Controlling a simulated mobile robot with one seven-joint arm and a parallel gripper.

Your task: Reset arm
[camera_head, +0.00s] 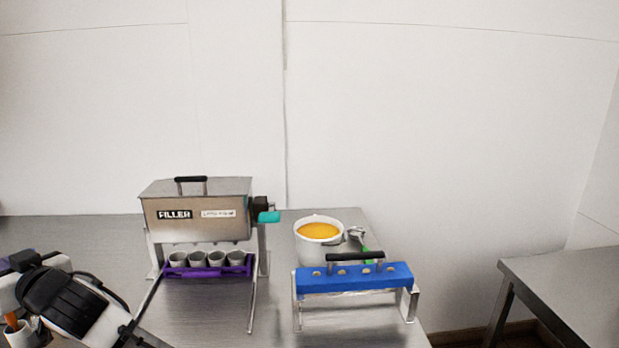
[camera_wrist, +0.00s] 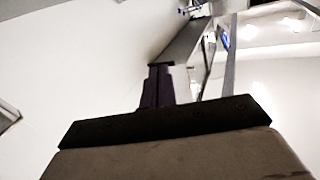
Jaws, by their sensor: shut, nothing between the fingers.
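My arm shows at the lower left of the head view, bent low beside the filler. My gripper (camera_wrist: 159,70) shows in the wrist view as dark fingers, together and with nothing held. In the head view the end of the arm runs toward the bottom edge, and the fingertips cannot be made out there.
A metal filler (camera_head: 197,215) stands on the steel table (camera_head: 190,310), with a purple rack (camera_head: 210,271) of several grey cups below it. A white bucket (camera_head: 307,250) of orange liquid and a blue bar stand (camera_head: 354,279) are right of it. Another table (camera_head: 570,285) is far right.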

